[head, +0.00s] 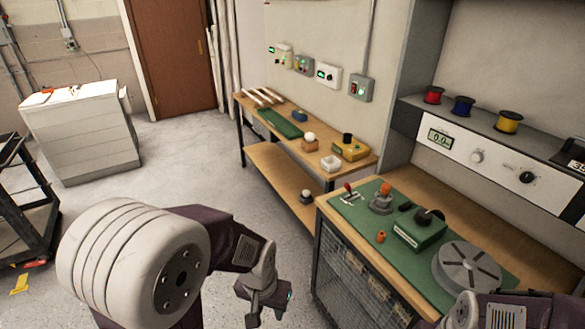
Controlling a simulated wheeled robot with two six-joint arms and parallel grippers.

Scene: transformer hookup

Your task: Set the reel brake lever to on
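A small lever with a red knob (348,187) stands on a pale base at the left end of the green mat (352,216) on the right-hand bench. An orange-knobbed lever on a round grey base (381,203) stands beside it. Neither carries a label I can read, so I cannot tell which is the reel brake lever or its setting. A grey slotted disc (467,268) lies at the mat's right end. My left gripper (264,303) hangs in front of the bench, left of it and apart from the levers; its finger gap is unclear. My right arm enters at lower right; its gripper is out of frame.
A green box with a black knob (420,232) and a small orange piece (381,237) share the mat. A wooden bench (262,144) with small parts stands behind. A white cabinet (83,135) and dark cart (22,215) are at left. The floor between is clear.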

